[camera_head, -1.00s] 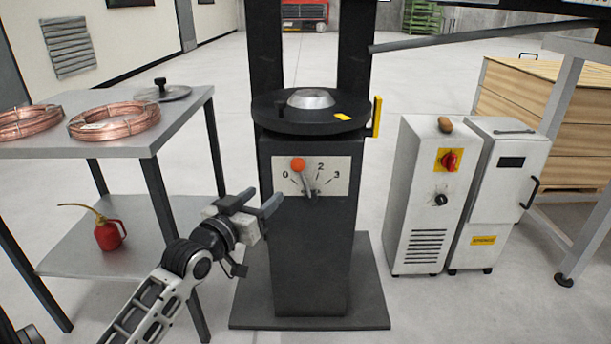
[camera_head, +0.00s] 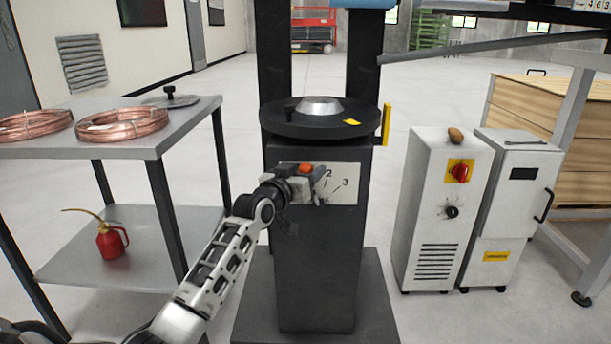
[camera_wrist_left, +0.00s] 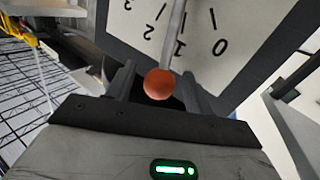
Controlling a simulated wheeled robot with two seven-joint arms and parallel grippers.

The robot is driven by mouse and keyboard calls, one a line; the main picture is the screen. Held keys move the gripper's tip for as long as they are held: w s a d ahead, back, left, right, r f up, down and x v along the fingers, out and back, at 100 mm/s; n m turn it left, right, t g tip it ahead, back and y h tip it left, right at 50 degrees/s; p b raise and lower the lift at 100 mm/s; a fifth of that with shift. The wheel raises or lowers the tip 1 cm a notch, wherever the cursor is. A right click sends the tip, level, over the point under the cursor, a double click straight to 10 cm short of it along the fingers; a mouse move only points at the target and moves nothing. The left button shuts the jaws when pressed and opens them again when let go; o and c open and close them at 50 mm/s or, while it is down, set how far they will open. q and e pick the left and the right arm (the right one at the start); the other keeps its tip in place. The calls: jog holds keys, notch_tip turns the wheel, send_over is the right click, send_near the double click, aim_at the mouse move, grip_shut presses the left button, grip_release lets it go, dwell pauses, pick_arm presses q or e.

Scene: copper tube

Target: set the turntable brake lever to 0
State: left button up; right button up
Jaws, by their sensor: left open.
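The brake lever has an orange ball knob (camera_head: 305,169) and stands in front of a white dial plate (camera_head: 346,184) on the black turntable pedestal (camera_head: 318,260). In the left wrist view the knob (camera_wrist_left: 159,84) sits between the two fingers of my left gripper (camera_wrist_left: 158,88), and its grey rod (camera_wrist_left: 176,35) runs up to the plate near the 1. The 0 is to the right of the rod there, with 2 and 3 to the left. The gripper is open around the knob; contact cannot be told. In the head view my left gripper (camera_head: 308,186) covers the 0 and 1.
The round black turntable top (camera_head: 320,123) is above the dial, with a yellow upright piece (camera_head: 386,124) at its right. A grey table (camera_head: 185,125) with copper coils (camera_head: 122,124) stands left. White cabinets (camera_head: 436,210) stand right. Open floor lies between pedestal and cabinets.

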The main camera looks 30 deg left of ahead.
jog(key=shift+w+r, duration=0.15)
jog(key=shift+r, duration=0.1)
